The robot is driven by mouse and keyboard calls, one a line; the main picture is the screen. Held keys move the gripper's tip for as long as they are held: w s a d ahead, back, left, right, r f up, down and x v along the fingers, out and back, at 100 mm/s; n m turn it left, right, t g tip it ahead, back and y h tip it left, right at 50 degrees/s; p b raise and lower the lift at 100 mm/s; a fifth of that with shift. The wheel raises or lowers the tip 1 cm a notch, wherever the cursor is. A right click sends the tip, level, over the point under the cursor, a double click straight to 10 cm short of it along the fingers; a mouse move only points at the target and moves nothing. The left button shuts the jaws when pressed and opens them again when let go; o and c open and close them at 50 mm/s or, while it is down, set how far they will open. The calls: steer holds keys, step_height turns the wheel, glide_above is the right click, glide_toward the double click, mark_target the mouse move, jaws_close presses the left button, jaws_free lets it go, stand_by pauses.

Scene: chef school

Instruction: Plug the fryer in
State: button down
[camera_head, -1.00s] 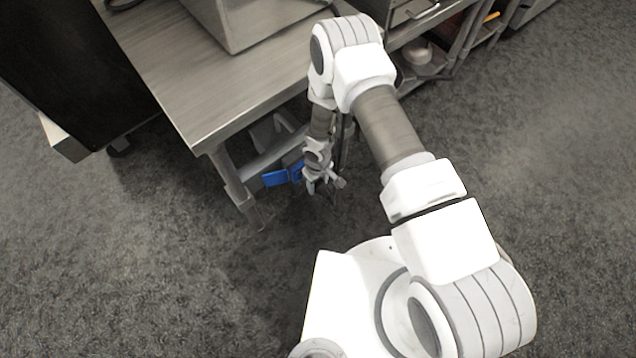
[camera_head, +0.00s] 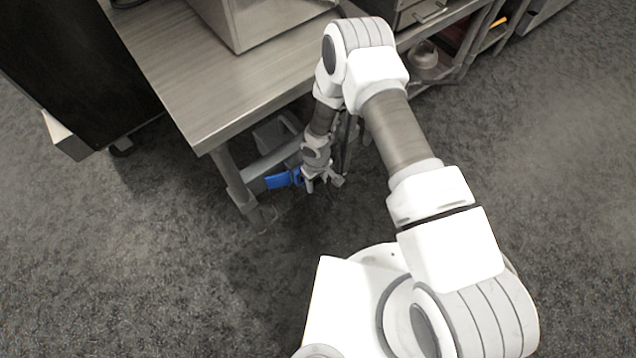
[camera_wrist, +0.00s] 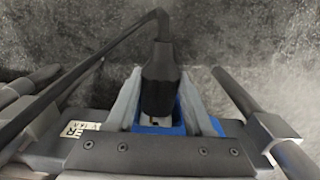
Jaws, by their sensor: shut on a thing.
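My gripper (camera_head: 325,180) hangs low beside the near legs of the steel table, below the tabletop. In the wrist view my gripper (camera_wrist: 160,100) is shut on a black plug (camera_wrist: 160,75), with one grey finger on each side of it. A black cord (camera_wrist: 85,62) leaves the plug's top and bends down to the left. Blue shows around the plug's lower end, and a blue part (camera_head: 278,181) shows left of my gripper in the head view; I cannot tell what it is. No wall socket can be made out. A metal box (camera_head: 262,22) on the table is cut off, so I cannot tell whether it is the fryer.
The steel table (camera_head: 190,95) and its legs stand close to the left of my gripper. A black cabinet (camera_head: 70,70) is at the far left. Shelving with a pot (camera_head: 425,60) is at the upper right. The grey floor is clear at the right.

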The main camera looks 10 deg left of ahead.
steer(key=shift+w+a+b, duration=0.3)
steer(key=shift+w+a, duration=0.35)
steer(key=shift+a, duration=0.05)
stand_by(0.6)
steer(key=shift+s+d+p, duration=0.75)
steer(key=shift+s+d, duration=0.75)
steer(key=shift+d, duration=0.3)
stand_by(0.4)
steer(key=shift+w+a+b, duration=0.85)
steer(key=shift+w+a, duration=0.7)
steer(key=shift+a, duration=0.3)
stand_by(2.4)
steer(key=shift+c, duration=1)
jaws_free()
